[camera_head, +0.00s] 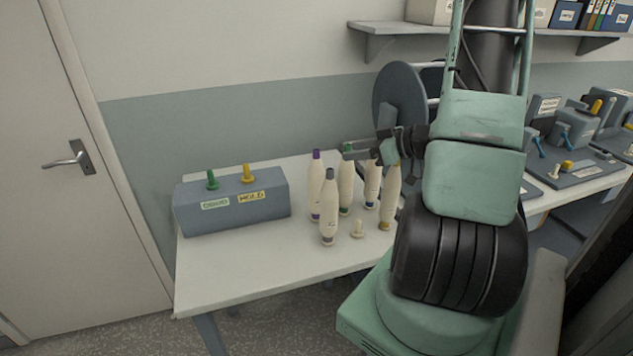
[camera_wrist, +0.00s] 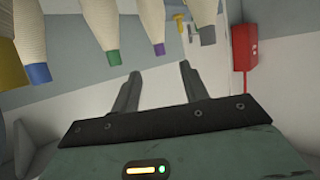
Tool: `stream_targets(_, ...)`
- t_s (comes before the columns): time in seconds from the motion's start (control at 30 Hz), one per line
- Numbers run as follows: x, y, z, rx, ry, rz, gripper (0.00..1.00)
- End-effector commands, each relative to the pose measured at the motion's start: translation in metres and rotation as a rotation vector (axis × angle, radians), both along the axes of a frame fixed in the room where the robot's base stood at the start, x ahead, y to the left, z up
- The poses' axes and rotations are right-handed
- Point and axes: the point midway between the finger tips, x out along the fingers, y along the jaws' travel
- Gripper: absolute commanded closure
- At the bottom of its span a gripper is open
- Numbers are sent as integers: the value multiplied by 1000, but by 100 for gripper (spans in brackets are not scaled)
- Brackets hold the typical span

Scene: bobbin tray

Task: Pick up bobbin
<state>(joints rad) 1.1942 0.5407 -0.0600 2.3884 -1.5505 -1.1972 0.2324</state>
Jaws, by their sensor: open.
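Several cream bobbins with coloured tips stand upright on the white table (camera_head: 240,275): a purple-tipped bobbin (camera_head: 315,190), a grey-tipped bobbin (camera_head: 328,215), a green-tipped bobbin (camera_head: 345,185), a blue-banded bobbin (camera_head: 372,185) and a yellow-based bobbin (camera_head: 390,200). My gripper (camera_head: 350,151) is at the height of the bobbin tops and hides some of them. In the wrist view my gripper (camera_wrist: 158,70) is open with nothing between its fingers. Bobbin tips point down there: blue (camera_wrist: 38,73), green (camera_wrist: 114,57), purple (camera_wrist: 159,49) and grey (camera_wrist: 207,36). Which bobbin is nearest is unclear.
A grey box (camera_head: 232,208) with green and yellow knobs and two labels stands at the table's left. A small cream peg (camera_head: 358,229) is in front of the bobbins. A dark grey disc (camera_head: 399,92) rises behind them. The table's front left is clear.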

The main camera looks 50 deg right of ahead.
Motion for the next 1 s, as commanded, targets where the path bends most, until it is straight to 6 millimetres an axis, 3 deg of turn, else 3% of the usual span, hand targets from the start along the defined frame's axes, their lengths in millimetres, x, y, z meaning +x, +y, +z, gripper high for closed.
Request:
stream_targets(0.2, 37, 9, -14, 2, 1, 2, 55)
stream_targets(0.47, 54, 12, -21, 1, 2, 1, 55)
stream_targets(0.8, 94, 20, -34, 1, 2, 1, 55)
stream_targets(1.0, 98, 20, -37, -2, 1, -1, 55)
